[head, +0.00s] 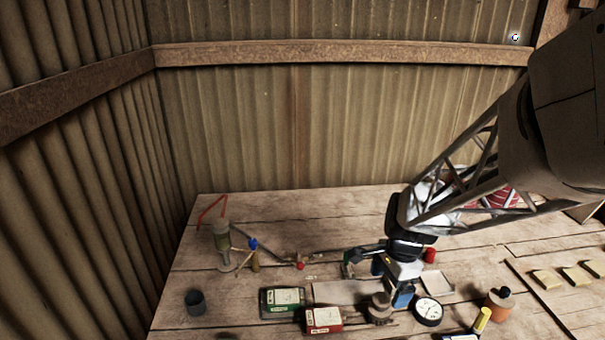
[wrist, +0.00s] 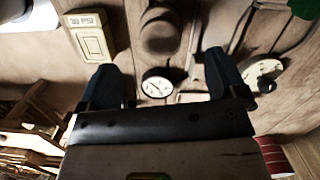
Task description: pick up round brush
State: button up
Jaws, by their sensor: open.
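A round brown-grey object, which looks like the round brush (head: 380,308), stands on the wooden bench in the head view, just left of my gripper (head: 399,294). In the wrist view the likely brush (wrist: 160,32) shows at top centre, beyond the fingertips. My gripper (wrist: 165,72) points down with its two dark blue fingers wide apart. Nothing is held between them. The fingers and the brush are apart in the wrist view. The gap in height between them is hard to judge.
A round white dial (head: 428,311) lies close right of my gripper. A red box (head: 324,320) and a green box (head: 282,301) lie to the left. An orange jar (head: 498,304) stands at the right.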

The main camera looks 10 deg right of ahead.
aim_at(382, 299)
jog(key=shift+f, duration=0.1)
jog(key=shift+a+f, duration=0.2)
jog(key=shift+f, duration=1)
jog(key=shift+s+a+f, duration=0.1)
jog(key=shift+a+f, duration=0.15)
jog(key=shift+f, duration=1.05)
jog(key=shift+a+f, duration=0.2)
jog(key=shift+f, duration=1.1)
jog(key=shift+c, duration=0.3)
jog(key=c, duration=1)
